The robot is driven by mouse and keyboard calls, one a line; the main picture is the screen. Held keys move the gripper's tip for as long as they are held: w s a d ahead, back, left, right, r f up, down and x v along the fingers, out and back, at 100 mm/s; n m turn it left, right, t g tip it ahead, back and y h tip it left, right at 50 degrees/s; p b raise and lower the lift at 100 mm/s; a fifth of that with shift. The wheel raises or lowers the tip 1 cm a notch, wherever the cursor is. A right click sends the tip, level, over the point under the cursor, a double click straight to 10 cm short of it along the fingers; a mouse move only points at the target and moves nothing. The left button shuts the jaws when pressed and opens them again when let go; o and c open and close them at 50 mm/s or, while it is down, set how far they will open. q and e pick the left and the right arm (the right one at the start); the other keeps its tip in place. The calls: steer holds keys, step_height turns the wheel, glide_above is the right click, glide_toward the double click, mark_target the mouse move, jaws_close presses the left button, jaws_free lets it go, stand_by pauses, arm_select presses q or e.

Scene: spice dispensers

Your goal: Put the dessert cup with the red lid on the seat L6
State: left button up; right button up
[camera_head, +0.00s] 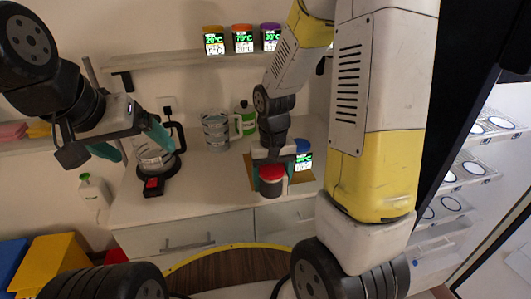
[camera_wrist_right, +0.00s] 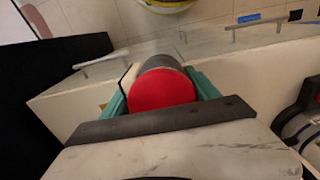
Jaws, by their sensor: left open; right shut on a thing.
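The dessert cup with the red lid (camera_head: 271,173) is between the green fingers of my right gripper (camera_head: 270,184), at the counter's front edge. In the right wrist view the red lid (camera_wrist_right: 161,90) faces the camera, with a finger of the gripper (camera_wrist_right: 160,92) on each side; much of the cup is hidden behind the lid. My left gripper (camera_head: 134,147) is open and empty, in front of the kettle. A rack with white round seats (camera_head: 449,203) stands at the far right; I cannot read any seat label, so I cannot tell which is L6.
The kettle (camera_head: 152,158), a clear jug (camera_head: 215,131) and a green bottle (camera_head: 246,118) stand on the counter (camera_head: 190,200). Several lidded dispensers line the wall shelf (camera_head: 170,60). A dark panel (camera_head: 462,95) borders the rack.

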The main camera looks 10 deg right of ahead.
steer(key=w, duration=0.4)
steer(key=w+d, duration=0.1)
steer(key=w, duration=0.3)
steer(key=w+d+f, duration=0.1)
steer(key=w, duration=0.3)
steer(key=shift+w+d+f, duration=0.1)
steer(key=shift+w+d, duration=0.1)
steer(key=shift+d, duration=0.05)
steer(key=shift+w+d+f, duration=0.15)
steer(key=shift+w+f, duration=0.1)
steer(key=shift+w, duration=0.2)
steer(key=shift+f, duration=1.55)
steer(key=shift+f, duration=0.2)
steer(key=o, duration=1.6)
steer(key=shift+o, duration=0.2)
steer(key=shift+r, duration=0.1)
